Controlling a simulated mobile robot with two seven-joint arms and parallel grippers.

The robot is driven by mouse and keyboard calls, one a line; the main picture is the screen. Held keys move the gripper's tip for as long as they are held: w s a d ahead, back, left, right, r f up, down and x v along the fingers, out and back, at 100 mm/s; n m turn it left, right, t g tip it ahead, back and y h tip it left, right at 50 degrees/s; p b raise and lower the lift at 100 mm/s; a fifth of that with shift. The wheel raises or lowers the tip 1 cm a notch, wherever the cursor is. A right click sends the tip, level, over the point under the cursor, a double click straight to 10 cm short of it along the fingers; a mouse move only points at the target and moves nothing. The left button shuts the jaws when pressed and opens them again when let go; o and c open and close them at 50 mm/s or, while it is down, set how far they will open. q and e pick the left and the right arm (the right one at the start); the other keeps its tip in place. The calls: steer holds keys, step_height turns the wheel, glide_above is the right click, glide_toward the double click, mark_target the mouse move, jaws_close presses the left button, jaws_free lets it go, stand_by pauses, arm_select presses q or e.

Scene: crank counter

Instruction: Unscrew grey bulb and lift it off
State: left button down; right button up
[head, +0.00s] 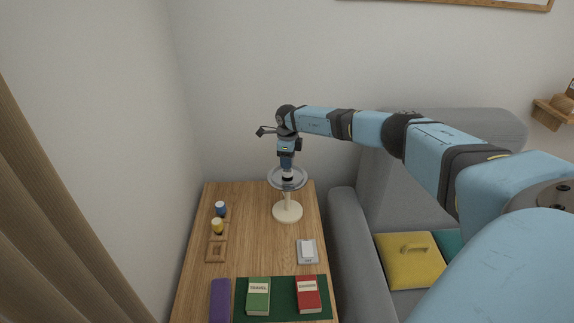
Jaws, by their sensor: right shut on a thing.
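A cream lamp (288,211) with a round base and a short stem stands at the back right of the wooden table. A grey ring-shaped shade (273,184) sits at its top. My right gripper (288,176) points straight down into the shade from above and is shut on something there. The grey bulb itself is hidden by the gripper and shade, so I cannot tell how it sits. My left gripper is not in view.
On the table (260,245) are blue (221,209) and yellow (217,226) bulb-like items, a wooden holder (216,251), a light switch (307,251), a purple case (220,300), and green (258,296) and red (308,294) books on a green mat (283,302). A grey sofa (350,250) stands right.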

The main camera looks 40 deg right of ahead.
steer(key=shift+r+p, duration=0.65)
steer(key=shift+r, duration=0.35)
steer(key=shift+r+p, duration=0.9)
steer(key=shift+r, duration=0.35)
